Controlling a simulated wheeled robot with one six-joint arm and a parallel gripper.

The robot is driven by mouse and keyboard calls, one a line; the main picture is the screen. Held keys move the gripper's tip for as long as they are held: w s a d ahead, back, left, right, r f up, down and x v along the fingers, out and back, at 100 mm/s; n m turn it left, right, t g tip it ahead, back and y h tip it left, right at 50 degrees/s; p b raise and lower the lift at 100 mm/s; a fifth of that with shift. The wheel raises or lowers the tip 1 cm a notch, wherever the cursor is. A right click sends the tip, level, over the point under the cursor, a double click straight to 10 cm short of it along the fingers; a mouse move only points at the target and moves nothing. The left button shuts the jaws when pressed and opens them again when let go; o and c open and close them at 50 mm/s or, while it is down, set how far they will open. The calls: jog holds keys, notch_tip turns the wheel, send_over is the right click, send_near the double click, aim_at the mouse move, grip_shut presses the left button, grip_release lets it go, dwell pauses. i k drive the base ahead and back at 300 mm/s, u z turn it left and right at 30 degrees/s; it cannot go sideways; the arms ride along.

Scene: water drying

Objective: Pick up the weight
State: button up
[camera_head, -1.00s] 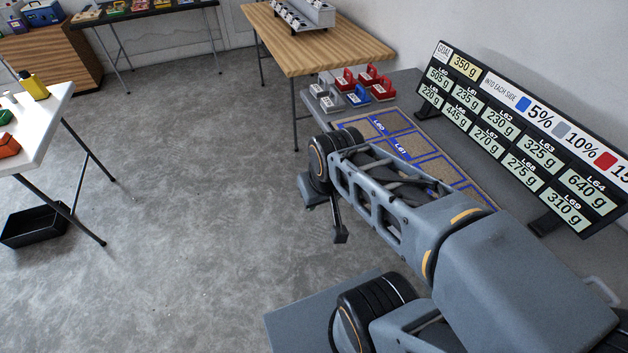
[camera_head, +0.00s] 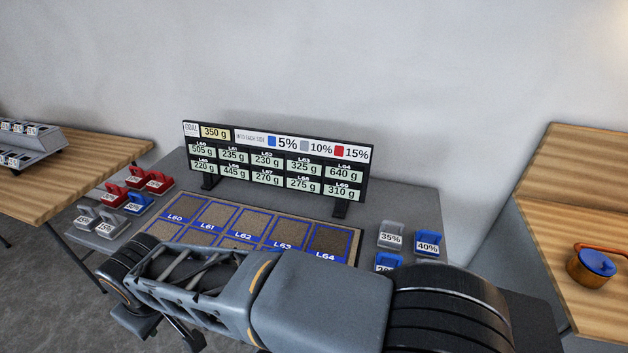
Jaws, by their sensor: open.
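Several handled weights stand on the grey table (camera_head: 400,190). At its left end are a red weight (camera_head: 158,182), a blue weight (camera_head: 138,203) and a grey weight (camera_head: 111,224), with other red and grey ones beside them. At its right end are a grey weight labelled 35% (camera_head: 391,236), a blue weight labelled 40% (camera_head: 428,243) and a blue weight (camera_head: 389,262) partly hidden by my arm. My gripper (camera_head: 163,328) hangs at the lower left, in front of the table, open and apart from all the weights. Its fingertips are small in view.
A sign board (camera_head: 277,160) with gram labels stands at the table's back. In front of it lies a mat (camera_head: 330,240) of labelled squares, partly hidden by my arm. Wooden tables stand left (camera_head: 110,150) and right (camera_head: 570,220); the right one holds an orange-handled pot (camera_head: 592,268).

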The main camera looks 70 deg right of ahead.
aim_at(426, 242)
jog(key=z, duration=1)
jog(key=k, duration=0.9)
jog(key=z, duration=0.85)
jog(key=i, duration=0.45)
jog(key=u, duration=0.05)
